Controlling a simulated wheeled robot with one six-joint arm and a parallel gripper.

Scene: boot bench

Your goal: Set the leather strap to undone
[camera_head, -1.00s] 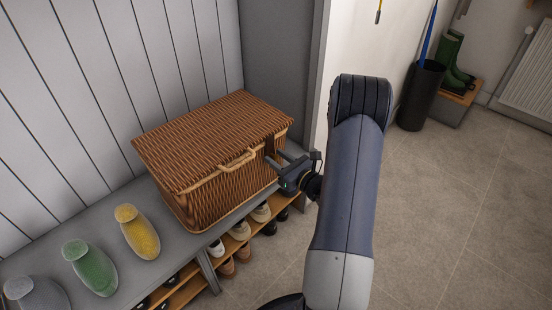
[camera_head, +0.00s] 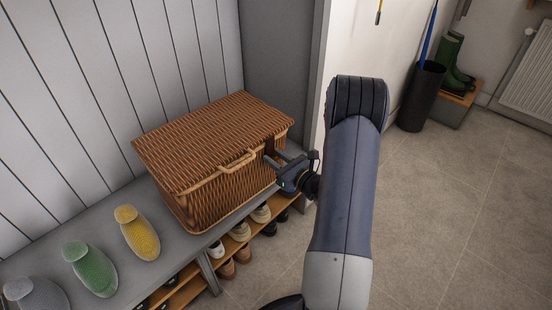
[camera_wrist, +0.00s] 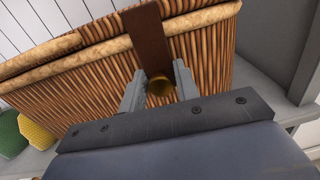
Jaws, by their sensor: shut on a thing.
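A wicker basket (camera_head: 225,190) with a closed lid (camera_head: 213,138) stands on the grey bench. In the wrist view, a brown leather strap (camera_wrist: 147,37) runs down from the lid over the basket's front (camera_wrist: 85,92). A round brass stud (camera_wrist: 159,86) shows at the strap's lower end. My gripper (camera_wrist: 158,88) is at the basket's front, its two fingers on either side of the strap's end and stud, shut on it. In the head view my gripper (camera_head: 277,158) reaches the front near the right corner, and the strap is mostly hidden there.
Shoes (camera_head: 240,232) fill the shelf below. A wall end rises right of the basket.

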